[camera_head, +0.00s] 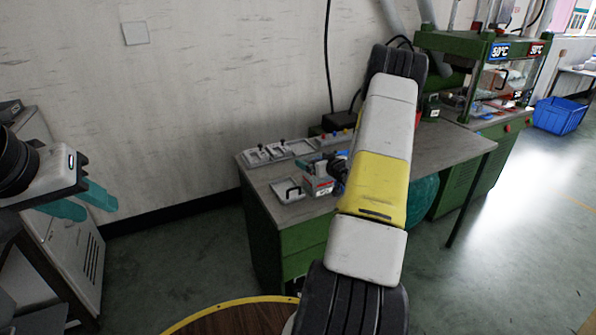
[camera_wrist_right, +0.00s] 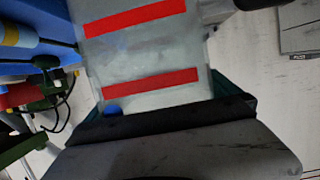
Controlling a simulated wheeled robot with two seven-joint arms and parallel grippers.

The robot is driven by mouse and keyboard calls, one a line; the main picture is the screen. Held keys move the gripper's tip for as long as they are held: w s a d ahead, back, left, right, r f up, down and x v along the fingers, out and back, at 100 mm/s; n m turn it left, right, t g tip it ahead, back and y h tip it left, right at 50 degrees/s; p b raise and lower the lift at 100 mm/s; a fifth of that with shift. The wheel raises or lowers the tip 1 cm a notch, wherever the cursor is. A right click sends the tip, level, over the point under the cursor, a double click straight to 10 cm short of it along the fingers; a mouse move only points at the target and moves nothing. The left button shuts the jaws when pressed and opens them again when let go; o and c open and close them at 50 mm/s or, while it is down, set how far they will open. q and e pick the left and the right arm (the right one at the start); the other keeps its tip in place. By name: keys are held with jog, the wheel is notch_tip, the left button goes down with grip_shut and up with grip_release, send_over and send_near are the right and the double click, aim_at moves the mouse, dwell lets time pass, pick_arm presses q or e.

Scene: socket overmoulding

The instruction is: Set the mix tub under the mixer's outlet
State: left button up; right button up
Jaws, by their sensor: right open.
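The mix tub appears to be the pale translucent container with red bands (camera_wrist_right: 140,55) in the right wrist view. It sits between the teal fingers of my right gripper (camera_wrist_right: 160,105), which is open; whether they touch it is unclear. In the head view a small pale and red thing (camera_head: 318,186), likely the tub, stands on the bench beside my right gripper (camera_head: 328,172), partly hidden by my right arm. My left gripper (camera_head: 93,205) is open and empty at the left, away from the bench. I cannot clearly make out the mixer or its outlet.
The grey-topped green bench (camera_head: 300,211) holds pale trays with black handles (camera_head: 268,153) and another tray (camera_head: 288,191) near its front edge. A green press (camera_head: 470,45) stands behind right. A blue crate (camera_head: 559,116) is at far right. A grey cabinet (camera_head: 75,235) stands left.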

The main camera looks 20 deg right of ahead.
jog(key=c, duration=1.9)
jog(key=shift+r, duration=0.15)
